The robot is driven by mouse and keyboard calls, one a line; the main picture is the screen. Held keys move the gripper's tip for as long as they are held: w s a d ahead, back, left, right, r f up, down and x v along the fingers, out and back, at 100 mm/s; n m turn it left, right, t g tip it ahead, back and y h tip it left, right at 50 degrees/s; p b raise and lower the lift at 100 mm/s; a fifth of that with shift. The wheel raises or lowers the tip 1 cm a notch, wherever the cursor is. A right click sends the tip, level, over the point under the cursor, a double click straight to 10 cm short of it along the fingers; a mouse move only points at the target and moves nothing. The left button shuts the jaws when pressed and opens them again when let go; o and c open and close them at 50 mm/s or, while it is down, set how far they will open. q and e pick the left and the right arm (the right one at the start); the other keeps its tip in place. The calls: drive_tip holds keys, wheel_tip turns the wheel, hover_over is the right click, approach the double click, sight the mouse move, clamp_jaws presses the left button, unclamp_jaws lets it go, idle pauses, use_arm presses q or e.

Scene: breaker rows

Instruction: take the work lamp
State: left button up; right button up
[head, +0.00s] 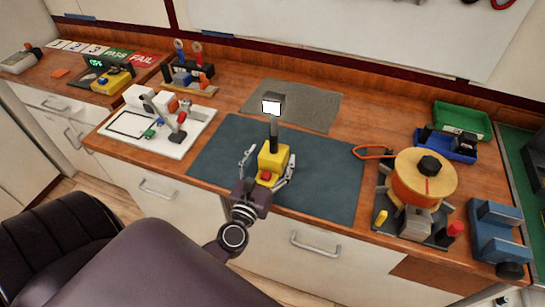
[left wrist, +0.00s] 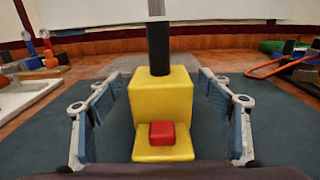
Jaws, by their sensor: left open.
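The work lamp (head: 273,160) stands upright on the dark mat (head: 330,183). It has a yellow base with a red button, a black post and a lit white head. My left gripper (head: 265,168) is open at the lamp's front, with one finger on each side of the yellow block. In the left wrist view a gap shows between each finger and the block. My right gripper is not in view.
A spool device (head: 424,178) and a blue vise-like tool (head: 497,230) stand at the right. A white board with a small mechanism (head: 160,125) lies at the left. A grey mat (head: 300,103) behind the lamp is empty. The counter's front edge runs below the dark mat.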

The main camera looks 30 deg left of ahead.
use_arm(q)
drive_tip(key=shift+w+a+f, duration=0.1)
drive_tip(key=shift+w, duration=0.45)
drive_tip(key=c, duration=1.6)
drive_tip(key=shift+c, duration=1.2)
